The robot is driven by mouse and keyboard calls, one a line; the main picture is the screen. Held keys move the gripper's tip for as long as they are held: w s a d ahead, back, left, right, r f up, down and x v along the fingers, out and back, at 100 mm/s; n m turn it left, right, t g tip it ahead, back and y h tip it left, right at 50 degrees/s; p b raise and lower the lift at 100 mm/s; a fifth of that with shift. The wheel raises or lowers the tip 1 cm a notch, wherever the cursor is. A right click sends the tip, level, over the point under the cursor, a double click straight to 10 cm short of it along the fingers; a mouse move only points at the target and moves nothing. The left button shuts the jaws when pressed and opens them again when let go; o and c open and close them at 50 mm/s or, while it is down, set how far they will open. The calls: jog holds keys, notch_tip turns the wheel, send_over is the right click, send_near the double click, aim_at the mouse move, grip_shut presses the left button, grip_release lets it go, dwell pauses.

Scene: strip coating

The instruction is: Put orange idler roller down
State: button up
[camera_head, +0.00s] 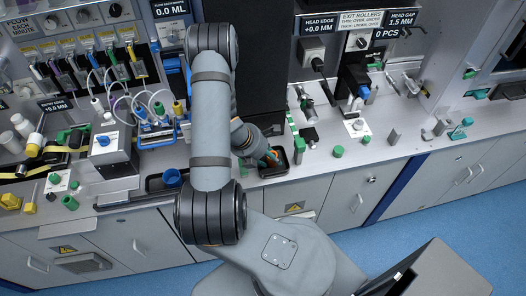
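My arm reaches over the counter, and my gripper (268,156) is low at a small black tray (286,172) near the counter's front edge. A small orange piece (274,155), likely the orange idler roller, shows at the fingertips, over or in the tray. It is mostly hidden by my gripper. I cannot tell whether the fingers are closed on it or whether it touches the tray floor.
Left of my arm stand a dark tray with a blue cup (172,178) and a grey box with a blue knob (108,150). A dark column rises behind the tray.

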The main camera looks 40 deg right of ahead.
jog(key=p+v, duration=0.1)
jog(key=v, duration=1.2)
jog(key=shift+d+p, duration=0.25)
jog(key=shift+p, duration=0.15)
jog(key=shift+r, duration=0.1)
